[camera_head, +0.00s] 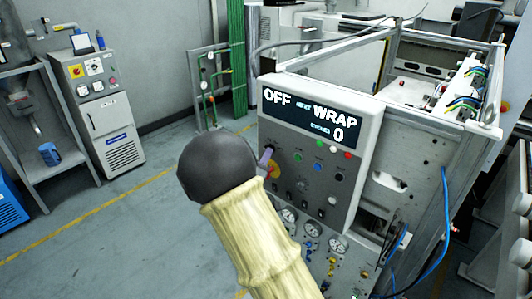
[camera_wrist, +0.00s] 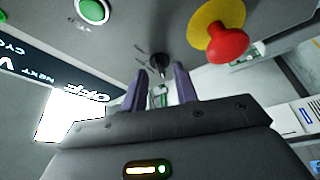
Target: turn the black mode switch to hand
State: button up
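The black mode switch (camera_wrist: 160,62) is a small dark round knob on the grey panel, in the upper middle of the wrist view. My gripper (camera_wrist: 160,76) is open, with its two purple fingers apart and pointing at the panel. The knob shows in the gap just beyond the fingertips; I cannot tell whether they touch it. In the head view a purple finger (camera_head: 265,156) shows at the left of the panel (camera_head: 317,172), and my arm hides most of the gripper. The display (camera_head: 312,117) reads OFF, WRAP and 0.
A red mushroom button (camera_wrist: 229,45) on a yellow disc sits right of the fingers. A green button (camera_wrist: 93,10) is at upper left. Several small buttons and knobs cover the panel, with gauges (camera_head: 288,215) below. The floor (camera_head: 110,245) at left is clear.

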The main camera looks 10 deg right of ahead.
jog(key=shift+x, duration=0.85)
grip_shut()
